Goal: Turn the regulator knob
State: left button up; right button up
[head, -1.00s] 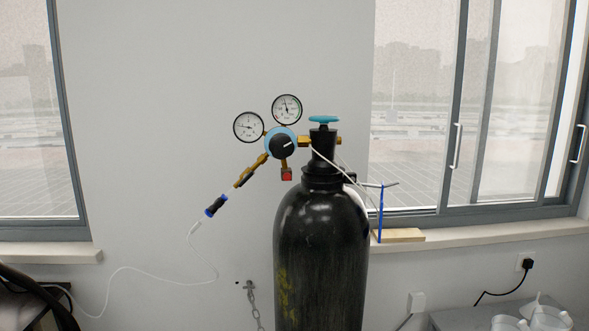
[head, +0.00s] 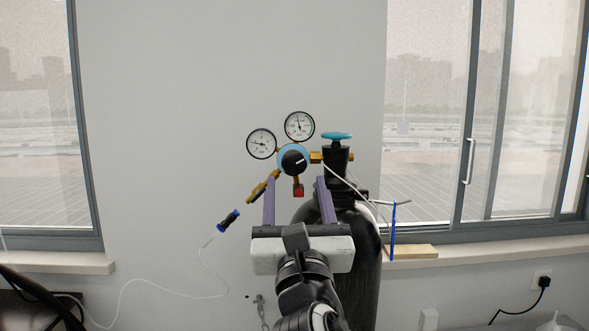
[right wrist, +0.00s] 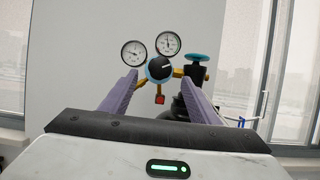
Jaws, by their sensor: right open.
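The regulator knob (head: 293,161) is black with a white mark and sits on a blue ring, below two round gauges (head: 262,143). It also shows in the right wrist view (right wrist: 160,68), between the two fingers and farther off. My right gripper (head: 296,184) is open and empty, with its purple fingers just below the knob in the head view and pointing toward the regulator. It also shows in the right wrist view (right wrist: 162,82). The fingers do not appear to touch the knob. My left gripper is not in view.
The black gas cylinder (head: 362,265) stands behind my right arm, with a blue valve handwheel (head: 337,136) on top. A clear hose (head: 203,262) hangs to the left. A blue stand (head: 393,230) is by the windowsill. The wall left of the regulator is clear.

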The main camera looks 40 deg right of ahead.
aim_at(294, 169)
jog(key=p+x, duration=0.1)
jog(key=x, duration=0.5)
jog(key=c, duration=1.1)
jog(key=shift+o, duration=0.2)
jog(key=shift+w+f, duration=0.1)
